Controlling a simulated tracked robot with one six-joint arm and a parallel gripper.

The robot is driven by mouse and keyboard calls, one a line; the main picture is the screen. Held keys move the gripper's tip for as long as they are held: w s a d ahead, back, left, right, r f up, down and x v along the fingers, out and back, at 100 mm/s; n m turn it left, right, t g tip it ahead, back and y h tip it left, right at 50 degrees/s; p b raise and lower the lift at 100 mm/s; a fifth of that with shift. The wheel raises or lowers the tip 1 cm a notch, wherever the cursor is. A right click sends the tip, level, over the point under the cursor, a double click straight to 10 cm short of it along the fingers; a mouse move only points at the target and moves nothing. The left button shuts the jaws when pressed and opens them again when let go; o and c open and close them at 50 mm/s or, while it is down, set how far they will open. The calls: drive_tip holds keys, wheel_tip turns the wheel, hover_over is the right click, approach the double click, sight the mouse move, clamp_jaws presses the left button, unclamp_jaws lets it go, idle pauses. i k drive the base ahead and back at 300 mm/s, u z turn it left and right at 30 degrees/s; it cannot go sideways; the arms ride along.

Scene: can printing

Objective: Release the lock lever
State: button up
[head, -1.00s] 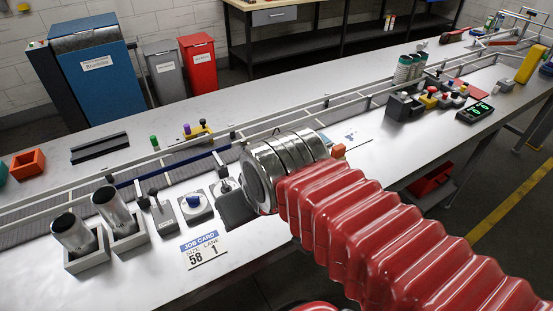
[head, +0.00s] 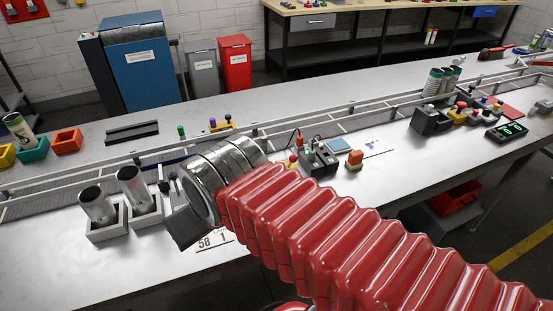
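Two black lever knobs (head: 164,187) show just left of my wrist, beside the conveyor; their bases are hidden and I cannot tell which is the lock lever. My gripper (head: 188,228) shows as a dark grey block at the end of my silver wrist and red-sleeved arm. It is in front of the levers' bases in the picture; contact cannot be told. The gap between its fingers is not visible. The job card (head: 215,240), reading 58 and 1, is partly covered by my gripper and arm.
Two metal cylinders (head: 131,183) stand tilted in grey holders left of my gripper. The railed conveyor (head: 75,189) runs behind. A control box (head: 318,161) with coloured knobs is right of my wrist. Orange and teal bins (head: 67,141) sit at far left. The table's front left is clear.

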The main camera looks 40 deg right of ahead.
sight(293, 158)
drive_tip(key=u, duration=0.2)
drive_tip(key=k, duration=1.2)
drive_tip(key=z, duration=0.9)
drive_tip(key=i, duration=1)
drive_tip(key=z, duration=0.05)
